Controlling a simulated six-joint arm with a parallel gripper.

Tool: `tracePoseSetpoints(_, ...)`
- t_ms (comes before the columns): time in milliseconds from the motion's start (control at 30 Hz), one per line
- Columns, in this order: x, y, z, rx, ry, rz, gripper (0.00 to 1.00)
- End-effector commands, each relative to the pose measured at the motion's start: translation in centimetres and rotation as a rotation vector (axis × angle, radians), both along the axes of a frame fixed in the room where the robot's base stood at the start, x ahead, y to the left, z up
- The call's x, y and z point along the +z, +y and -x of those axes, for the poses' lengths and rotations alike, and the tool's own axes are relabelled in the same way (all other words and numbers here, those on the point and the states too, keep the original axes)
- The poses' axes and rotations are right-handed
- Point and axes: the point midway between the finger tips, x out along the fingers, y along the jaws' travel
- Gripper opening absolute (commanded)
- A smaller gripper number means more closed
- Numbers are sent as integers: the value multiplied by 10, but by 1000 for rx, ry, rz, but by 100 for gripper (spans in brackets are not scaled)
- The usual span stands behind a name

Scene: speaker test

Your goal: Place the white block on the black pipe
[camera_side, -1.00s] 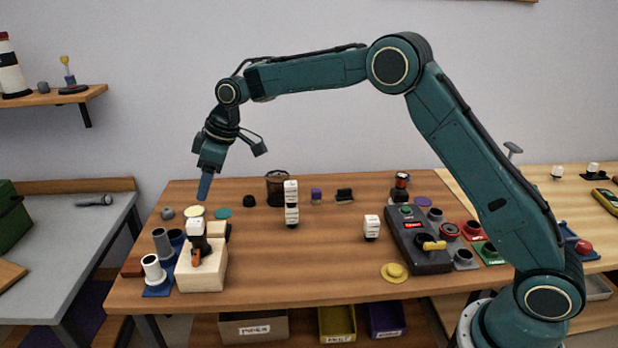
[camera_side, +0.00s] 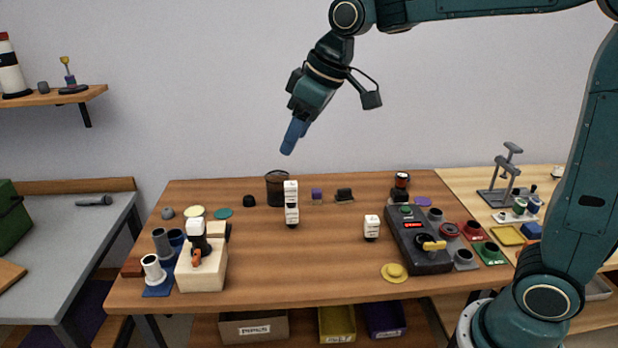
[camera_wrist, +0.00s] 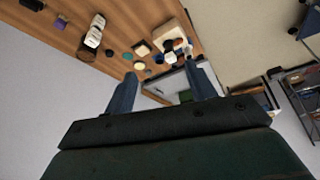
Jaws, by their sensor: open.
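White blocks show in several places. A stack of white blocks with dark bands (camera_side: 291,203) stands mid-table, and it also shows in the wrist view (camera_wrist: 95,31). A single white block (camera_side: 371,222) stands to its right on a dark lower part. Another white block (camera_side: 195,227) sits on a dark piece at the wooden block (camera_side: 205,272). A short black round piece (camera_side: 249,201) lies behind, left of the stack; I cannot tell whether this is the black pipe. My gripper (camera_side: 287,150) is high above the table's back, and its fingers (camera_wrist: 163,88) are apart and empty in the wrist view.
White and grey pipes stand on a blue base (camera_side: 156,289) at the left. A dark control box (camera_side: 418,255) stands at the right, with a yellow hat-shaped piece (camera_side: 394,272) beside it. A dark mesh cup (camera_side: 275,188) is at the back. The front middle is clear.

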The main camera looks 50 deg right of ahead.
Motion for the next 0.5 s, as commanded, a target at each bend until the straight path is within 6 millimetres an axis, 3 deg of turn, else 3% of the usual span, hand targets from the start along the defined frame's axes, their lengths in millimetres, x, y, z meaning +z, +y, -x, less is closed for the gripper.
tracePoseSetpoints(267,8,-21,79,-124,-21,-7,55)
tracePoseSetpoints(500,-1,-37,144,-231,-37,-16,55)
